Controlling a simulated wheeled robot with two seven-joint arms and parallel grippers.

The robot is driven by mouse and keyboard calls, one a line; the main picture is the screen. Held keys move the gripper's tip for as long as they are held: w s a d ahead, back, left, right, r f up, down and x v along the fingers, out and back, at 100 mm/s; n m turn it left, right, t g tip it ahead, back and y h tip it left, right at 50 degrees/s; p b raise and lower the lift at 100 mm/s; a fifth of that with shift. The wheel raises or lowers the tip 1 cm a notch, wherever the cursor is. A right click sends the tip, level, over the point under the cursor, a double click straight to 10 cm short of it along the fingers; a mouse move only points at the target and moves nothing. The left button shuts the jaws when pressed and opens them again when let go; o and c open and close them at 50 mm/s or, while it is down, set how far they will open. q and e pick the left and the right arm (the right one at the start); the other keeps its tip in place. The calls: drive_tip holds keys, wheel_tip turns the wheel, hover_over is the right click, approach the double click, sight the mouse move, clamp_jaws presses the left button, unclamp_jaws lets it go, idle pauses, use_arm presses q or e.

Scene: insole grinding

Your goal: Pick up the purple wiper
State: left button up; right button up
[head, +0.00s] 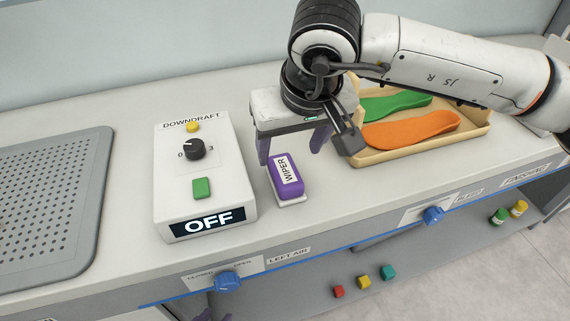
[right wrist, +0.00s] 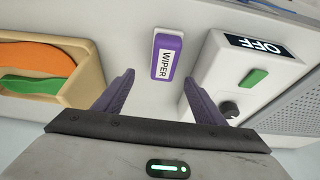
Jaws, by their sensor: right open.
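The purple wiper (head: 287,178) has a white label reading WIPER and a pale base, and sits on the grey counter just right of the DOWNDRAFT box. It also shows upright in the right wrist view (right wrist: 167,57), beyond and between the fingertips. My right gripper (head: 292,150) is open and empty above and behind the wiper, with its fingers pointing down. In the right wrist view its two fingers (right wrist: 158,84) are spread, with no contact with the wiper visible. Only small dark tips of my left gripper (head: 207,314) show at the bottom edge, below the counter front; the rest is hidden.
The white DOWNDRAFT box (head: 201,175) reads OFF and stands close left of the wiper. A tan tray (head: 470,130) with green and orange insoles is at the right. A perforated grey plate (head: 95,205) lies at far left. Blue knobs (head: 228,282) line the counter front.

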sight(283, 166)
drive_tip(key=x, duration=0.2)
drive_tip(key=shift+s+a+f, duration=0.15)
drive_tip(key=shift+f, duration=0.2)
drive_tip(key=p+x, duration=0.1)
drive_tip(key=x, duration=0.4)
drive_tip(key=shift+a+f, duration=0.1)
drive_tip(key=c, duration=1.1)
